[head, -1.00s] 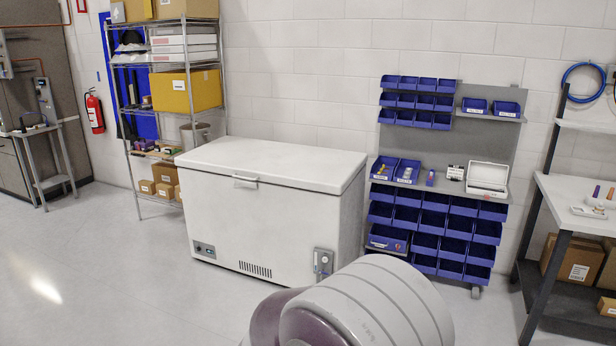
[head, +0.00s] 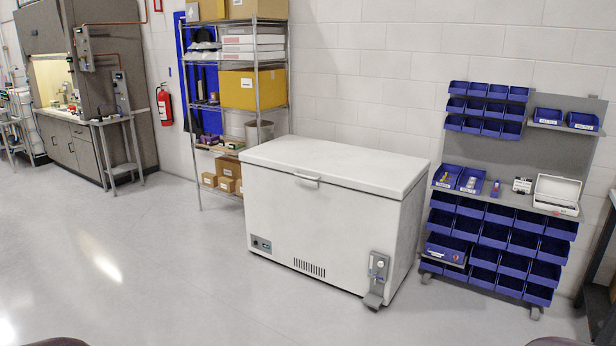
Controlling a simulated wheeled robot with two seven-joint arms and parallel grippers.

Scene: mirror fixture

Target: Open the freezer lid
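The white chest freezer (head: 320,235) stands on the floor against the wall, in the middle of the head view. Its lid (head: 340,166) lies flat and shut on top. A small handle (head: 307,179) sits at the lid's front edge. A grey latch-like unit with a foot pedal (head: 376,284) is on the lower right of its front. Neither gripper is in view. Only dark rounded parts of my own body show at the bottom edge.
A wire shelf with boxes (head: 255,90) stands left of the freezer. A rack of blue bins (head: 497,243) stands close on its right. A fire extinguisher (head: 164,105) hangs on the wall. The floor (head: 180,280) in front and left is clear.

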